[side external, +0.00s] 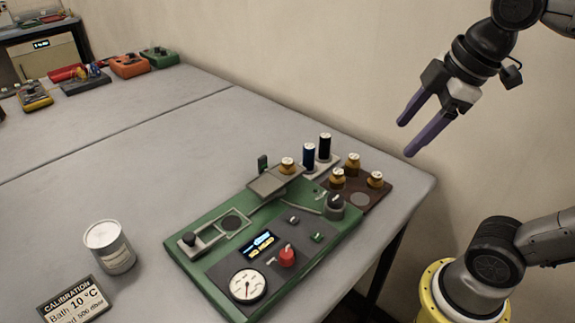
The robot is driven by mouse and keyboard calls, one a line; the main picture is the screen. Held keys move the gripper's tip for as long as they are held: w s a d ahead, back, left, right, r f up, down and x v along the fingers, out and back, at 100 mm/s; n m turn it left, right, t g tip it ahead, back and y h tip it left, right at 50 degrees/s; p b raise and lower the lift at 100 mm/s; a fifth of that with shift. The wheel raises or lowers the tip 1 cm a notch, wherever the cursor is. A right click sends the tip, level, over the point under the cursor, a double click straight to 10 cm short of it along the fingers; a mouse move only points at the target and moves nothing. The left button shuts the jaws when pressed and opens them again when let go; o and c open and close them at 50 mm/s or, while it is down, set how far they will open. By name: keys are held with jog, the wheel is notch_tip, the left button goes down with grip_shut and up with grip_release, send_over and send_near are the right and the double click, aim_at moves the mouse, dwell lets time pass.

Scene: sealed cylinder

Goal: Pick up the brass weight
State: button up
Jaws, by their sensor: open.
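Brass weights with pale tops stand upright in two places. One brass weight (287,165) is on the grey plate (262,185) at the back of the green apparatus (205,273). Three more, a rear one (353,161), a left one (337,178) and a right one (375,180), stand on a brown board (380,196), which also shows an empty round spot (360,199). Which brass weight the task means, I cannot tell. My gripper (407,138), with purple fingers, is open and empty, raised above and to the right of the brown board, apart from everything.
A blue cylinder (309,157) and a black cylinder (325,149) stand upright on a pale holder beside the board. The apparatus carries a gauge (248,285) and red knob (287,257). A white can (110,248) and calibration sign (73,304) are front left. The middle table is clear.

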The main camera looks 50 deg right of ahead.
jog(key=w+a+r+n+g, duration=0.1)
jog(key=w+r+n, duration=0.15)
jog(key=w, duration=0.25)
jog(key=w+r+n+g, duration=0.1)
jog(key=w+r+n, duration=0.1)
jog(key=w+n, duration=0.15)
jog(key=n+g, duration=0.3)
send_over(288, 161)
jog(key=f, duration=1.3)
jog(key=shift+s+d+f, duration=0.15)
jog(key=shift+d+f, duration=0.05)
jog(key=shift+f, duration=0.15)
jog(key=shift+w+a+f, duration=0.1)
jog(key=shift+f, duration=1.45)
jog(key=shift+w+a+f, duration=0.1)
jog(key=shift+f, duration=1.45)
grip_shut()
